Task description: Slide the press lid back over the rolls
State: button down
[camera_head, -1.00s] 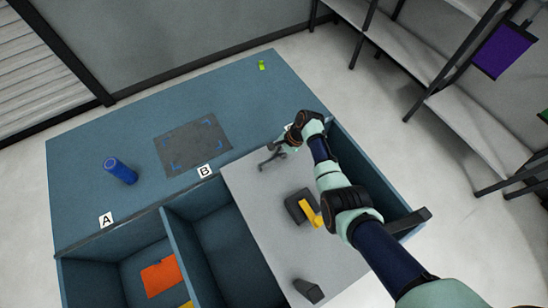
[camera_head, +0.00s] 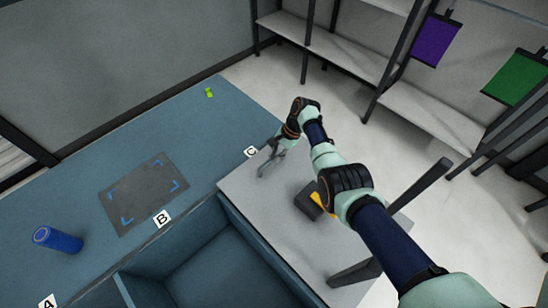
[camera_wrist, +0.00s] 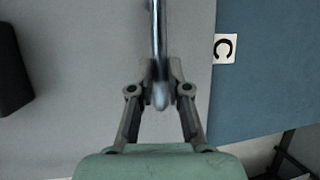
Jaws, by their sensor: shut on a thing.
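The press lid (camera_head: 245,205) is a flat light-grey panel at the right end of the blue bench. Its left edge lies near label C (camera_head: 250,152), with open bin to its left. The lid also fills much of the wrist view (camera_wrist: 70,120). My gripper (camera_head: 268,165) is over the lid's far part. In the wrist view my gripper (camera_wrist: 160,75) is shut on a slim metallic bar (camera_wrist: 157,40) between its fingertips. I cannot see how the bar joins the lid. No rolls show under the lid.
A black block (camera_head: 305,203) with a yellow part stands on the lid. Dark bars (camera_head: 355,272) stick out at the right. Shelves stand behind right.

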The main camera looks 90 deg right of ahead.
jog(key=shift+s+f, duration=0.1)
jog(key=shift+f, duration=0.05)
jog(key=c, duration=1.1)
grip_release()
jog(key=shift+s+d, duration=0.1)
jog(key=shift+d, duration=0.05)
jog(key=shift+c, duration=0.2)
jog(key=v, duration=1.2)
